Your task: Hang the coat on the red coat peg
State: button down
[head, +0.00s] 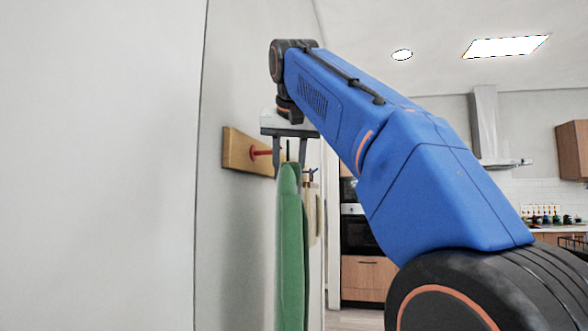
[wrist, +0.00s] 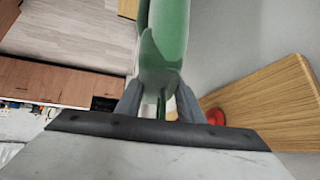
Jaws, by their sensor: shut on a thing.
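The green coat (head: 289,245) hangs straight down beneath my gripper (head: 289,160), which is shut on its top. In the wrist view the coat (wrist: 165,40) falls away between the fingers of my gripper (wrist: 160,108). The red peg (head: 260,152) sticks out from a wooden board (head: 237,149) on the wall, just left of the gripper in the head view. The coat looks apart from the peg.
A pale beige piece (head: 315,215) with a small peg shows behind the coat, partly hidden. The grey wall (head: 225,220) is close on the left. A kitchen with an oven (head: 357,232) and wooden cabinets (head: 368,278) lies farther back on the right.

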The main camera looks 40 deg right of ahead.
jog(key=shift+w+a+f, duration=0.3)
jog(key=shift+w+a, duration=0.45)
jog(key=shift+w, duration=0.15)
jog(key=shift+w+a+f, duration=0.25)
jog(key=shift+w+a, duration=0.45)
jog(key=shift+w, duration=0.15)
jog(key=c, duration=1.1)
grip_release()
jog(key=v, duration=1.2)
